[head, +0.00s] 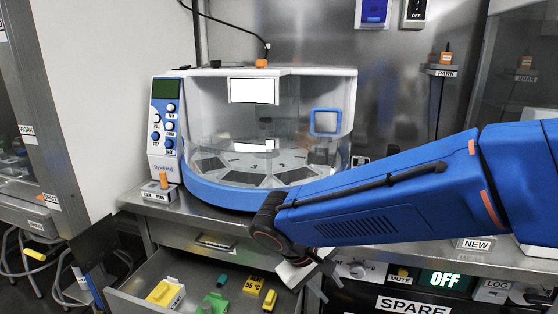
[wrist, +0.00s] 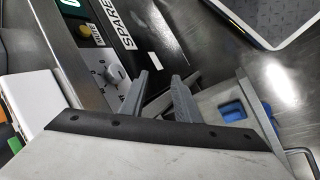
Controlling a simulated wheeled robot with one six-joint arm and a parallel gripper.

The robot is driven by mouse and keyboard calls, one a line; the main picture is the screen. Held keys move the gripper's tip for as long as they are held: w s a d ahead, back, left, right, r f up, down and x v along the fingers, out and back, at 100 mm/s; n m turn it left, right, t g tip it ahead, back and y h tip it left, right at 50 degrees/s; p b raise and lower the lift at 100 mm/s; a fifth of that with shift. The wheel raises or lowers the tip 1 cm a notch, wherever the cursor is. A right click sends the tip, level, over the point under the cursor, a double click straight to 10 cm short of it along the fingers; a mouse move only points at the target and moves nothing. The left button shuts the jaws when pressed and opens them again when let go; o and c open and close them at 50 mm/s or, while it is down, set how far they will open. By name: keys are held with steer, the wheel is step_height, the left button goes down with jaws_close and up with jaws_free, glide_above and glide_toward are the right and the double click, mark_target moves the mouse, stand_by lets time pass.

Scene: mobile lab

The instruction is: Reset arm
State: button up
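My blue arm crosses the right half of the head view and bends down at its wrist joint. My gripper (wrist: 161,76) hangs low in front of the bench, beside the open drawer (head: 205,285). In the wrist view its two grey fingers stand apart with nothing between them, so it is open and empty. In the head view its fingers are small and partly hard to make out.
A blue and white machine with a clear front (head: 260,125) stands on the steel bench. The open drawer holds yellow and green items. A control panel with an OFF display (head: 444,279) and a SPARE label (head: 413,305) is at lower right. A PARK bracket (head: 440,71) is on the wall.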

steer(key=s+d+r+m+t+y, duration=0.1)
steer(key=s+d+m+y, duration=0.1)
steer(key=s+d, duration=0.3)
steer(key=s+d+r+m+t+y, duration=0.1)
steer(key=s+d, duration=0.5)
steer(key=d, duration=0.6)
steer(key=r+m+y, duration=0.1)
steer(key=m+y, duration=0.1)
steer(key=shift+d+r+m+t, duration=0.2)
steer(key=shift+r+m+t, duration=0.1)
steer(key=shift+m+t, duration=0.1)
